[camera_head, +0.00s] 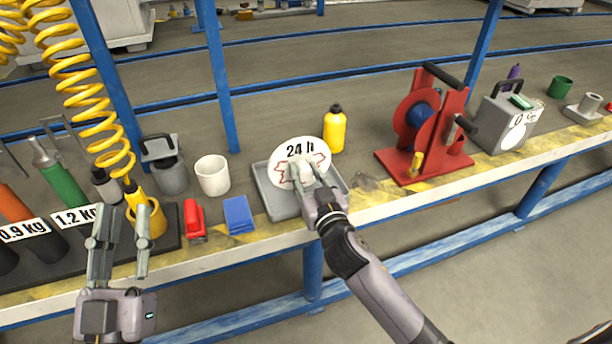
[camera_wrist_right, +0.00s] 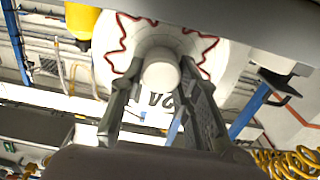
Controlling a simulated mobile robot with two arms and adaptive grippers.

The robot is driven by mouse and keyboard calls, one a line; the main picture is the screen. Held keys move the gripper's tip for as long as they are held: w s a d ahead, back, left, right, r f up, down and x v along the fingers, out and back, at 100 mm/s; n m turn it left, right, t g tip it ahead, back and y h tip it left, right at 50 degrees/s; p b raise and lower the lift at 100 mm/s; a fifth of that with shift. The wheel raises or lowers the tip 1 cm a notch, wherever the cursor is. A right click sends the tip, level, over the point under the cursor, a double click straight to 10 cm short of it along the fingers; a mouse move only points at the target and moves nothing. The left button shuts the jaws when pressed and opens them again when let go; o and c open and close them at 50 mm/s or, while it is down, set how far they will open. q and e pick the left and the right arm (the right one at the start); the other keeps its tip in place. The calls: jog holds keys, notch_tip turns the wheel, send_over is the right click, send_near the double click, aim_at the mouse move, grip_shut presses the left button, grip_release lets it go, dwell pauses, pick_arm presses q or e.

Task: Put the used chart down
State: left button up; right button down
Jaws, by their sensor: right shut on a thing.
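The used chart is a round white disc (camera_head: 283,150) marked "24 h" with a red jagged trace. In the head view it stands tilted up above a grey tray (camera_head: 268,205) on the bench. My right gripper (camera_head: 308,180) is shut on the chart at its middle. In the right wrist view the fingers (camera_wrist_right: 155,110) close around a pale round hub at the centre of the chart (camera_wrist_right: 100,62). Whether the chart touches the tray is hidden. My left gripper (camera_head: 120,225) is open and empty in front of the bench at the left.
A yellow bottle (camera_head: 334,130) stands just behind the tray, a blue block (camera_head: 238,215) and a red item (camera_head: 194,220) to its left. A red reel stand (camera_head: 425,130) and a grey case (camera_head: 505,120) stand to the right.

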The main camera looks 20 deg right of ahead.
jog(key=shift+f, duration=0.1)
jog(key=c, duration=1.2)
grip_release()
pick_arm(q)
jog(key=shift+s+r, duration=0.2)
jog(key=shift+r, duration=0.1)
jog(key=shift+w, duration=0.1)
pick_arm(e)
jog(key=s+p, duration=0.1)
jog(key=s, duration=1)
pick_arm(q)
jog(key=f+g, duration=0.1)
jog(key=w+f+g, duration=0.1)
jog(key=f, duration=0.1)
jog(key=w+f+g+y, duration=0.1)
jog(key=f, duration=0.1)
jog(key=shift+a+f, duration=0.15)
jog(key=shift+f, duration=0.1)
pick_arm(e)
jog(key=s+a+r+n+t+y, duration=0.1)
jog(key=s+a+r+y, duration=0.1)
jog(key=r, duration=0.3)
jog(key=s+a+r+n+t+y, duration=0.1)
jog(key=s+a+r+y, duration=0.1)
jog(key=r, duration=0.3)
jog(key=shift+s+a+r+n, duration=0.2)
jog(key=shift+s+r+n, duration=0.1)
jog(key=shift+s+r, duration=0.15)
jog(key=shift+f, duration=0.1)
